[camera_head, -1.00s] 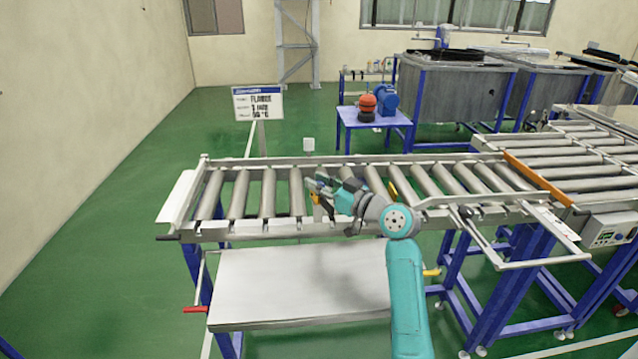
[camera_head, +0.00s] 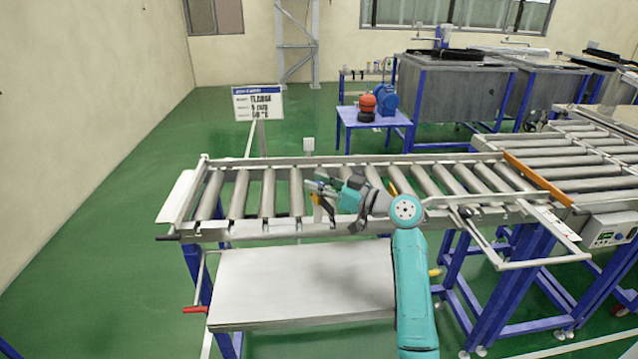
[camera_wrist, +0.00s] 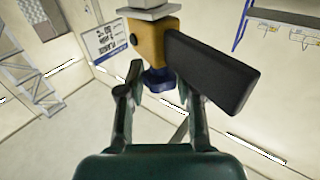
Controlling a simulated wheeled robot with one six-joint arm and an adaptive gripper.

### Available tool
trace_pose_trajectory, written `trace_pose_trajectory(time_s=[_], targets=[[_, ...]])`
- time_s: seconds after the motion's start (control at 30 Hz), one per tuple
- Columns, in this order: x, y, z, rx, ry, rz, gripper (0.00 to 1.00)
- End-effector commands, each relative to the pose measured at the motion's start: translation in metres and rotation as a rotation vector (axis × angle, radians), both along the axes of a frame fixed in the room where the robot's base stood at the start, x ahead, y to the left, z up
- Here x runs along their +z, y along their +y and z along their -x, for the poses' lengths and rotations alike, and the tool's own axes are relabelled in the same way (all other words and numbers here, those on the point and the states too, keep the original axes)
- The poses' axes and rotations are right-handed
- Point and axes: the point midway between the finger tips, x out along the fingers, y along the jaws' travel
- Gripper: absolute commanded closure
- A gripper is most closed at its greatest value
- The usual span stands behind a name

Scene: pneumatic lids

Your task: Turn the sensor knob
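The sensor knob (camera_wrist: 159,78) is a small dark blue piece under an orange block (camera_wrist: 150,45) in the wrist view. A black box (camera_wrist: 212,72) sits to the right of the block, and a grey bracket shows above it. My gripper (camera_wrist: 158,84) is open, its two fingers on either side of the knob with gaps visible; I cannot tell whether either finger touches it. In the head view my gripper (camera_head: 314,188) is over the roller conveyor (camera_head: 267,195), by a small yellow part. The knob is too small to make out there.
A white sign (camera_head: 258,103) stands behind the conveyor. A white shelf (camera_head: 300,285) lies below it. A control box (camera_head: 608,232) is at the right, and a blue table (camera_head: 374,118) with a blue motor stands behind. Green floor is free at the left.

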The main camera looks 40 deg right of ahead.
Motion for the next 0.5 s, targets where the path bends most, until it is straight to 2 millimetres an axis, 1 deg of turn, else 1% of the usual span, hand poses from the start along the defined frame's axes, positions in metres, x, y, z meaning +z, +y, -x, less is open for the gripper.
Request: trace_pose_trajectory(time_s=[0.07, 0.37, 0.5], targets=[[0.000, 0.000, 0.000, 0.000, 0.000, 0.000, 0.45], [0.001, -0.001, 0.001, -0.001, -0.001, 0.001, 0.45], [0.000, -0.005, 0.011, -0.003, -0.001, 0.001, 0.45]])
